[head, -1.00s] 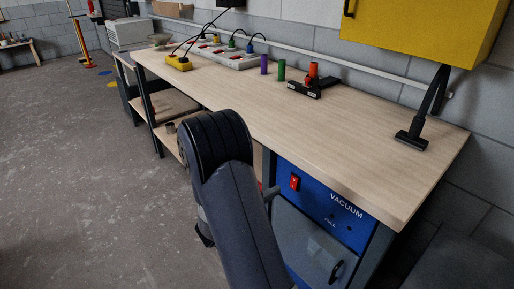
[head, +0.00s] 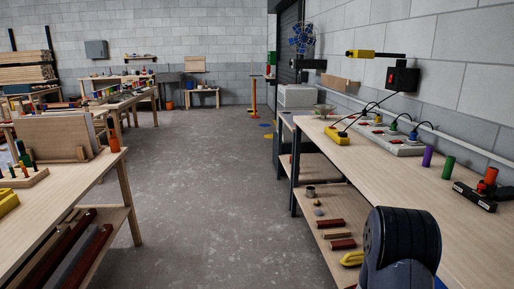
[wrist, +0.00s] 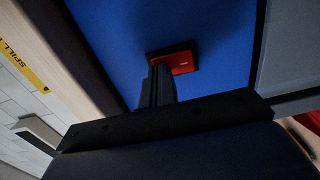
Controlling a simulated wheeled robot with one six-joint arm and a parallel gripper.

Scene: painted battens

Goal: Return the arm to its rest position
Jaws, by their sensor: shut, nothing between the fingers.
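My arm shows as a dark rounded link (head: 400,240) at the bottom right of the head view, in front of the long bench on the right. My gripper itself is out of the head view. In the wrist view the dark fingers of my gripper (wrist: 160,82) are together and hold nothing. Beyond their tips is a red switch (wrist: 180,62) in a dark frame on a blue panel (wrist: 225,30). I cannot tell whether the tips touch the switch.
The right bench (head: 345,155) carries a power strip (head: 385,138), a purple cylinder (head: 427,156), a green cylinder (head: 448,166) and a black holder (head: 474,196). Its lower shelf holds small blocks. A left bench (head: 75,185) faces it, with open concrete floor (head: 210,200) between.

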